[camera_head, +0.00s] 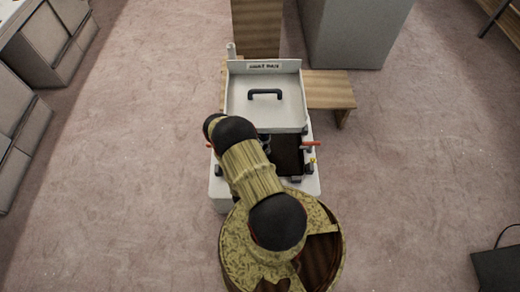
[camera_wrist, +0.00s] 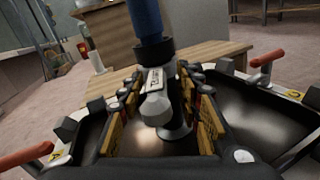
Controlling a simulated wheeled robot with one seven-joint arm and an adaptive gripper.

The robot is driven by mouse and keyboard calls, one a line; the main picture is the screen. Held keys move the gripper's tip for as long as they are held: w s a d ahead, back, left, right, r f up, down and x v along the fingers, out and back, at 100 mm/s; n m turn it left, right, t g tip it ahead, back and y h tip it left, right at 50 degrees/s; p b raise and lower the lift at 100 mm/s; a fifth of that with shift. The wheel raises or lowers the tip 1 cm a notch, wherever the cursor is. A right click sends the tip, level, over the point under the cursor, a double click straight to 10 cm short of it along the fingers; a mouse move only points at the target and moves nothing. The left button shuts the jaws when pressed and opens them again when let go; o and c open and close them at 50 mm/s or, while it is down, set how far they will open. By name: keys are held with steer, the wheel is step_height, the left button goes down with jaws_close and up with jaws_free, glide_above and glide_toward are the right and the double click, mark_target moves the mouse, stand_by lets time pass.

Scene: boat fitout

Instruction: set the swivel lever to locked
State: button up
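A blue-handled lever (camera_wrist: 146,18) with a black collar and a pale metal end stands between my fingers in the wrist view; I take it for the swivel lever, though its locked marking cannot be read. My gripper (camera_wrist: 160,90) has its two yellow-padded fingers apart, one on each side of the metal end, with visible gaps. In the head view my arm covers the gripper and this lever. Red handles show on both sides in the wrist view, a left red handle (camera_wrist: 25,156) and a right red handle (camera_wrist: 267,57).
The white unit (camera_head: 217,190) has a raised lid panel (camera_head: 265,112) with a black handle. A dark opening (camera_head: 287,156) lies below it. A wooden bench (camera_head: 330,90) and a grey block (camera_head: 355,35) stand behind.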

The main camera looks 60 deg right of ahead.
steer(key=shift+a, duration=0.1)
steer(key=shift+a, duration=0.3)
steer(key=s+a, duration=0.1)
steer(key=a, duration=0.5)
steer(key=shift+s+a, duration=0.15)
steer(key=shift+a, duration=0.15)
stand_by(0.5)
